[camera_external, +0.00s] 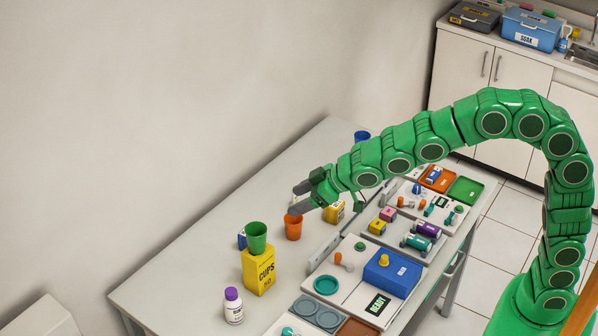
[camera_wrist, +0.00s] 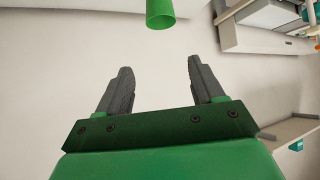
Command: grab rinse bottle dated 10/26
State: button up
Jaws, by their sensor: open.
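A white bottle with a purple cap (camera_external: 233,307) stands upright near the front left of the table. A purple bottle (camera_external: 427,230) and a teal bottle (camera_external: 416,243) lie on a tray toward the right side. All dates are too small to read, so I cannot tell which is the one dated 10/26. My gripper (camera_external: 297,198) is open and empty, above the table near the orange cup. In the wrist view my open gripper (camera_wrist: 160,66) has nothing between its fingers, and no bottle shows there.
An orange cup (camera_external: 293,229) stands just below my gripper. A green cup (camera_external: 256,237) sits on a yellow cups box (camera_external: 259,270); a green cup also shows in the wrist view (camera_wrist: 160,14). Trays with a blue box (camera_external: 391,273) fill the right side.

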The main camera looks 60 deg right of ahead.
jog(key=w+a+n+t+y, duration=0.15)
jog(key=w+a+y, duration=0.25)
jog(key=a, duration=1.2)
send_near(236, 300)
jog(key=w, duration=0.5)
jog(key=shift+n, duration=0.35)
jog(key=shift+a+r+x, duration=0.15)
jog(key=shift+x, duration=1.1)
jog(key=shift+a+r+x, duration=0.15)
jog(key=shift+x, duration=1.1)
jog(key=shift+a+r+x, duration=0.15)
jog(key=shift+x, duration=1.1)
jog(key=shift+s, duration=0.1)
grip_shut()
